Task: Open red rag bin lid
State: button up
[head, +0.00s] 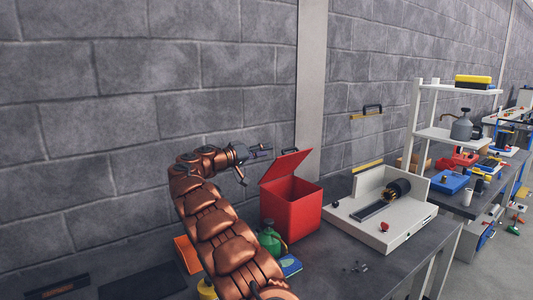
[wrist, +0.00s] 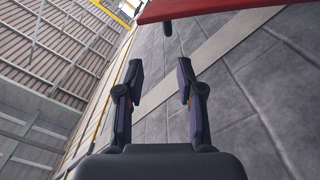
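The red rag bin (head: 291,207) stands on the dark bench, beside the white machine. Its red lid (head: 284,166) is raised and tilted above the bin, partly open, with a black handle (head: 289,150) at its upper edge. In the wrist view a red panel that looks like the lid (wrist: 215,9) crosses the top, with a dark knob-like part below it. My gripper (head: 252,164) is just left of the lid, apart from it. In the wrist view my gripper (wrist: 160,76) has its fingers spread with nothing between them.
A green can (head: 270,240) and a blue pad (head: 290,265) sit in front of the bin. An orange item (head: 187,254) lies left of my arm. The white machine (head: 380,215) is close on the bin's right. A block wall (head: 130,110) stands behind.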

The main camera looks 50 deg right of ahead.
jog(key=shift+b+v, duration=0.65)
jog(key=shift+v, duration=1.15)
jog(key=shift+f+b, duration=0.1)
jog(key=shift+b, duration=0.25)
jog(key=v, duration=1.2)
jog(key=shift+s+a, duration=0.1)
